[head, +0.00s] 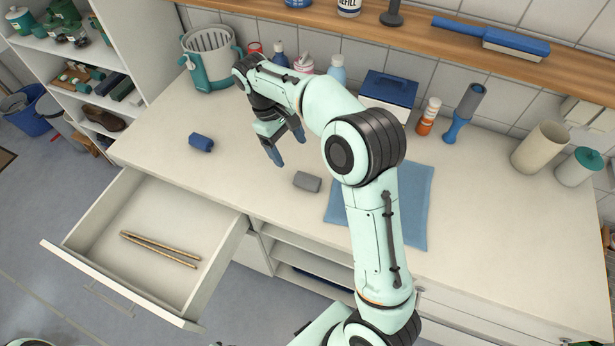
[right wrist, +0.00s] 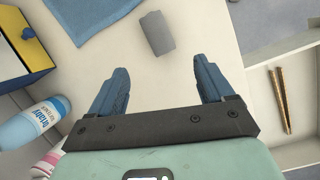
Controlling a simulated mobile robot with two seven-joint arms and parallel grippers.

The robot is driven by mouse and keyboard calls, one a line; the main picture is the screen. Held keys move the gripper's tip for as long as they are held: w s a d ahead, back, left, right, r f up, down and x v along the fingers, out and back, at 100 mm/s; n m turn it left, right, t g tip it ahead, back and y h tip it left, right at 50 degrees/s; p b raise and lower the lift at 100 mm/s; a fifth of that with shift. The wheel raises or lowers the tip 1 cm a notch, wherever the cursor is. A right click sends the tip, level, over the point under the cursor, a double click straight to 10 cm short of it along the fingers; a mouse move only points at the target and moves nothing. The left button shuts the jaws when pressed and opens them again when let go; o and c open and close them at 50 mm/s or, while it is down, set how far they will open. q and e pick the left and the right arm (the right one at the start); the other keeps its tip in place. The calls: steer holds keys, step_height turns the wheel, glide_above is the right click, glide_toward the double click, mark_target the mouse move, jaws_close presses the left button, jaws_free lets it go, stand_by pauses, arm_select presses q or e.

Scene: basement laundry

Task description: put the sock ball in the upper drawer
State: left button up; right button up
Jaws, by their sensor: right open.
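My right gripper (head: 286,146) is open and empty above the counter, between the two bundles. The upper drawer (head: 84,217) is pulled open at the front left. My left gripper is not in view.
A pair of wooden tongs or sticks (head: 160,249) lies in the drawer, with bare floor around it. A blue cloth (head: 408,205) lies flat right of the grey bundle. Bottles, a blue-lidded box (head: 390,88) and a basket (head: 210,60) line the back.

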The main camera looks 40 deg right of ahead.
mark_target(305, 175)
steer(key=f+n, duration=0.1)
steer(key=f, duration=0.1)
steer(key=s+f+n+b, duration=0.1)
steer(key=f, duration=0.1)
steer(key=s+f+n, duration=0.1)
steer(key=f, duration=0.2)
steer(key=shift+d+g+b, duration=0.3)
steer(key=shift+d+b, duration=0.05)
steer(key=shift+d, duration=0.05)
steer(key=shift+s+d+f, duration=0.1)
steer(key=shift+d+f, duration=0.05)
steer(key=shift+f, duration=0.25)
steer(key=x, duration=0.5)
steer(key=shift+s+d+r+b, duration=0.15)
steer(key=shift+d+r+b, duration=0.05)
steer(key=shift+d+b, duration=0.15)
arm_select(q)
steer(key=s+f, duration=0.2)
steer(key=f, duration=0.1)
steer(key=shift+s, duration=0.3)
arm_select(e)
steer(key=shift+h, duration=0.3)
steer(key=c, duration=1.1)
